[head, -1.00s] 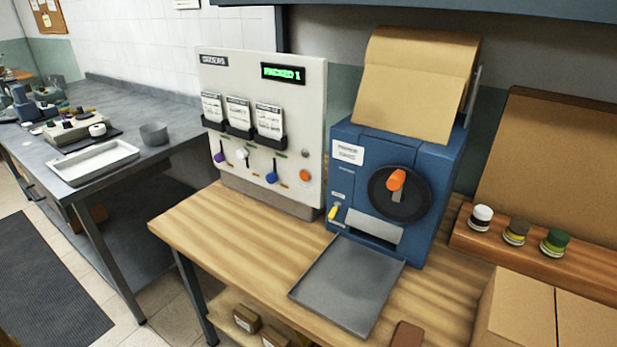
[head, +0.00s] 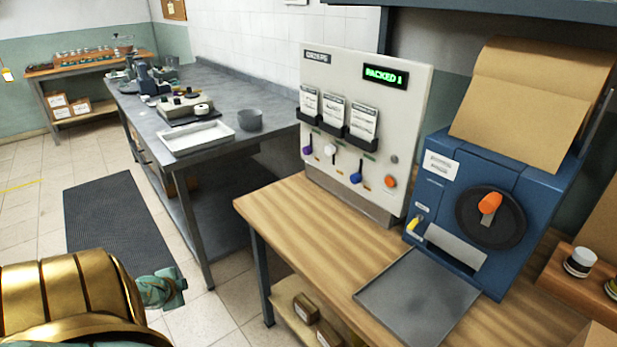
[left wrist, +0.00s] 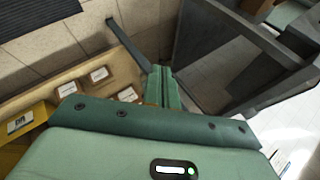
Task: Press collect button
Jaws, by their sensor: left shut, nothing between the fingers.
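The pale orders panel (head: 367,110) stands upright at the back of the wooden bench, with a green "PACKED 1" display. An orange round button (head: 390,181) sits at its lower right, below a small grey round part (head: 394,159). I cannot read a collect label on either. My gold left arm comes in at the lower left of the head view, its teal gripper end (head: 162,288) over the floor, well left of the panel and apart from it. In the left wrist view my left gripper's green fingers (left wrist: 165,88) are together and empty. My right gripper is not in view.
The wooden bench (head: 290,215) has a clear left part. A blue machine (head: 460,200) with an orange-knobbed wheel and a grey tray (head: 418,298) stands right of the panel. Small boxes (head: 306,308) lie on the lower shelf. A grey table (head: 245,95) is behind to the left.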

